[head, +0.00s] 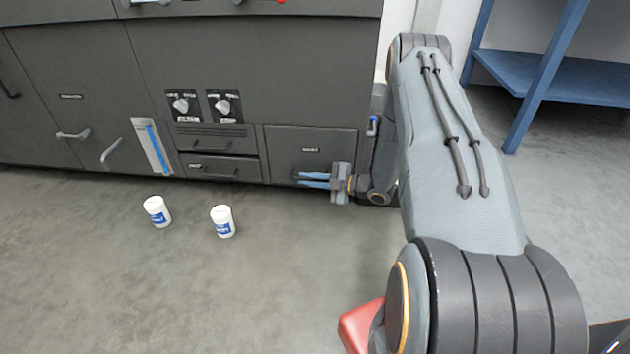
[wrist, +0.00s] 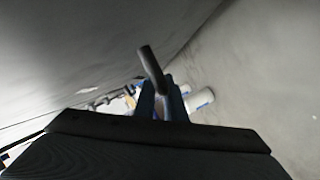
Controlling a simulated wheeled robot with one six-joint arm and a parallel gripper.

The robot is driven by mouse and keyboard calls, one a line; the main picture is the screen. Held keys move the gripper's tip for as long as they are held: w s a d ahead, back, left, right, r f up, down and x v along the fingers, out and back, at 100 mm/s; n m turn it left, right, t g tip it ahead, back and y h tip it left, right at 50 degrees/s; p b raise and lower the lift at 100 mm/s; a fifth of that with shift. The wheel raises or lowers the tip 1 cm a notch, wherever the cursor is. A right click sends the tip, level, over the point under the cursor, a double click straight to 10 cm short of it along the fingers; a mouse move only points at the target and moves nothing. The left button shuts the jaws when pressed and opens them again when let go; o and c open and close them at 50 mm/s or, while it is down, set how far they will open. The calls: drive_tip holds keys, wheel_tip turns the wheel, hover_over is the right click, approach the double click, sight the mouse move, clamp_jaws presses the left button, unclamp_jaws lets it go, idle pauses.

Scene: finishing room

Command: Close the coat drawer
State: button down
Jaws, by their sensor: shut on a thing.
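A wide dark grey drawer front (head: 285,142) sits low at the right end of the cabinet, with a small label too blurred to read surely. My gripper (head: 302,180) is at its lower edge, coming from the right, with blue fingers pointing left along the front. In the wrist view my gripper (wrist: 160,92) is shut on a dark bar handle (wrist: 150,62), which sticks out beyond the fingertips. The handle is mostly hidden in the head view. The drawer front looks about level with the cabinet; I cannot tell a small gap.
Two narrow drawers (head: 220,169) lie left of the wide one, below two knobs (head: 222,105). Two white jars (head: 223,222) (head: 157,212) stand on the floor in front. A blue shelf rack (head: 560,75) stands at the right. The floor before the wide drawer is clear.

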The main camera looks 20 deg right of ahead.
drive_tip(key=shift+w+d, duration=0.25)
drive_tip(key=c, duration=1.8)
unclamp_jaws()
drive_tip(key=shift+a, duration=0.15)
drive_tip(key=shift+s, duration=0.1)
drive_tip(key=p+v, duration=0.3)
drive_tip(key=v, duration=0.4)
drive_tip(key=shift+s+d+r+p, duration=0.1)
drive_tip(key=shift+s+d+p, duration=0.15)
drive_tip(key=shift+p, duration=0.1)
